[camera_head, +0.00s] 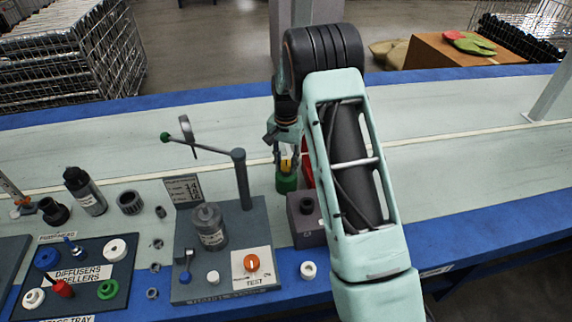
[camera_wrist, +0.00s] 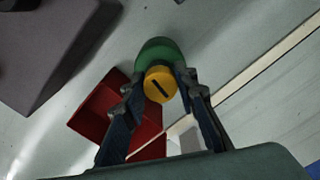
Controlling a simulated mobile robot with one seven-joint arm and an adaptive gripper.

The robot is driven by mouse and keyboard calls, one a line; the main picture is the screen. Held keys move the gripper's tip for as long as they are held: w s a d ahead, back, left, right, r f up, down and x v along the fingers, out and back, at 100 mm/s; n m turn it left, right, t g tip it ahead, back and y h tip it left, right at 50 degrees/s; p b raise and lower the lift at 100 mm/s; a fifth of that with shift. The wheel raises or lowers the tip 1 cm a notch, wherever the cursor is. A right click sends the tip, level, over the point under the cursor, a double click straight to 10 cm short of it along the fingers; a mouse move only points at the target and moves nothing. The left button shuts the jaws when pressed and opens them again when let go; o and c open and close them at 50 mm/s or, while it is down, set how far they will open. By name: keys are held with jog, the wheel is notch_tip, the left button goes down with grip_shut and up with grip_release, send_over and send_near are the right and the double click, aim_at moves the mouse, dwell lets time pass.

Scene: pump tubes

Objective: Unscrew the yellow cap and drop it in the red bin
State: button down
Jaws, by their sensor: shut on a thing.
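The yellow cap (camera_wrist: 160,84) shows a dark slot on top in the wrist view. It sits at the top of a green round body (camera_wrist: 162,52). In the head view the green body (camera_head: 287,183) stands on the bench with the yellow cap (camera_head: 287,163) above it. My gripper (camera_wrist: 159,88) is shut on the yellow cap, one finger on each side. In the head view my gripper (camera_head: 286,155) reaches down over it from above. The red bin (camera_wrist: 115,110) is right beside the green body; in the head view my arm hides most of the red bin (camera_head: 308,165).
A dark grey block (camera_head: 307,212) stands close in front of the green body. A grey test station (camera_head: 215,282) with a post, a clear jar (camera_head: 209,226) and an orange knob lies to the left. Trays with small parts lie further left. The bench behind my gripper is clear.

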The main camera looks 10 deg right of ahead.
jog(key=shift+n, duration=0.9)
jog(key=n, duration=0.3)
jog(key=c, duration=1.8)
grip_release()
